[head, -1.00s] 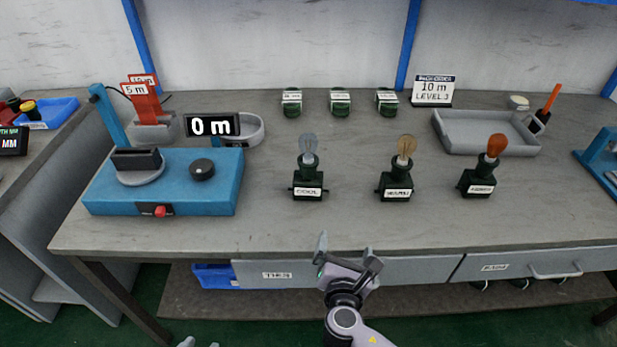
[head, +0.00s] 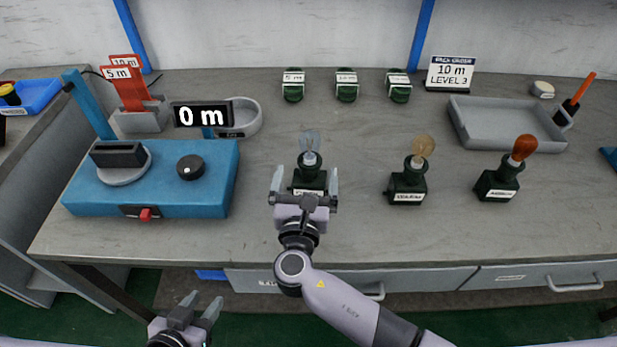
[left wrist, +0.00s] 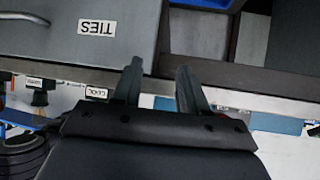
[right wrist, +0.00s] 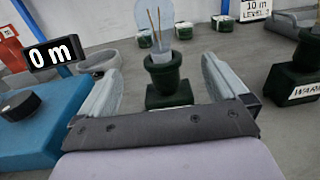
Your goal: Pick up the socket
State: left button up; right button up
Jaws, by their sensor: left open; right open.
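A dark green socket with a clear bulb (head: 309,158) stands upright on the bench; its label is mostly hidden in the head view. The right wrist view shows this socket (right wrist: 166,75) between and beyond the fingertips. My right gripper (head: 305,182) is open, its fingers on either side of the socket; I cannot tell whether they touch it. The WARM socket (head: 407,187), with a yellowish bulb, and the AMBER socket (head: 496,185), with an orange bulb, stand to its right. My left gripper (head: 203,300) is open and empty, low in front of the bench.
A blue machine (head: 150,190) with a black knob stands left of the socket, below a "0 m" display (head: 201,115). Several labelled green pieces (head: 346,90) stand at the back. A grey tray (head: 505,148) lies at the right. Bench between sockets and front edge is bare.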

aim_at(310, 180)
notch_tip(310, 180, down, 3)
jog(key=shift+d+r+b, duration=0.15)
jog(key=shift+r+b, duration=0.05)
jog(key=shift+b, duration=0.75)
jog(key=f+b, duration=0.4)
jog(key=shift+s+f+b, duration=0.2)
jog(key=shift+f+b, duration=0.15)
jog(key=shift+f, duration=0.05)
jog(key=shift+w+r+b, duration=0.2)
jog(key=shift+w+b, duration=0.2)
jog(key=shift+w, duration=0.7)
jog(key=shift+w+d, duration=0.1)
jog(key=shift+w, duration=0.25)
jog(key=w+b, duration=0.2)
jog(key=w, duration=0.1)
jog(key=shift+w+d+f, duration=0.1)
jog(key=shift+w+d, duration=0.05)
jog(key=shift+w+b, duration=0.4)
jog(key=shift+w+r, duration=0.2)
jog(key=shift+w, duration=0.05)
pick_arm(q)
notch_tip(310, 180, down, 10)
jog(key=d, duration=0.1)
jog(key=shift+s+d+r+g+h, duration=0.2)
jog(key=shift+s+g+h, duration=0.1)
jog(key=shift+s, duration=0.05)
pick_arm(e)
jog(key=c, duration=1)
